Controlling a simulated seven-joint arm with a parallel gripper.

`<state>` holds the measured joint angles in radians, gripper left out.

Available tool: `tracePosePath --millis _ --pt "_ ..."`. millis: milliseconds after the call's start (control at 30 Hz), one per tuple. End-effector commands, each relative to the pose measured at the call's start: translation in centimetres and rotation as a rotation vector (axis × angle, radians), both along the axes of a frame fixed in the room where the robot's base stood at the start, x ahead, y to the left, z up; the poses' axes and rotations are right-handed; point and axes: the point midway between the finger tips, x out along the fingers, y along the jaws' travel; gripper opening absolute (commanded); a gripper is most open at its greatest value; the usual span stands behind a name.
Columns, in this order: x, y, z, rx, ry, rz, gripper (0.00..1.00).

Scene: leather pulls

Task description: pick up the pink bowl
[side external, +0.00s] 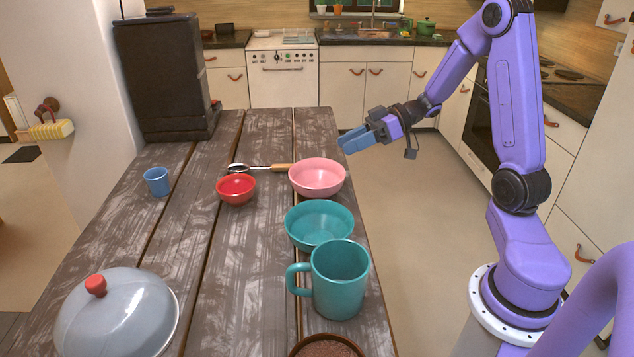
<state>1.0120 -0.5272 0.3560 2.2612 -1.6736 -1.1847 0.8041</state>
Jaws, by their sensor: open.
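The pink bowl (317,178) stands upright on the wooden table near its right edge, and it looks empty. My gripper (346,141) is open and empty, up and to the right of the pink bowl, close to the table's right edge. Its blue fingers point left in the picture. It appears apart from the bowl.
A teal bowl (319,224) and teal mug (340,280) stand in front of the pink bowl. A red bowl (236,189) and a wooden-handled utensil (262,168) lie to its left. A blue cup (157,181), grey lid (118,315) and dark cabinet (165,75) stand farther left. The table (262,130) is clear behind.

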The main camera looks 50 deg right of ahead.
Motion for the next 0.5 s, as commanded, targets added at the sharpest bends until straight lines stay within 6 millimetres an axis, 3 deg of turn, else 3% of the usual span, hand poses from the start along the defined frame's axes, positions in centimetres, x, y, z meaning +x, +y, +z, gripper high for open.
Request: tracePosePath --millis 200,500 --pt "1.8 2.6 -1.3 0.002 0.002 0.001 0.48" --pt "2.9 4.2 -2.3 0.001 0.002 0.001 0.48"
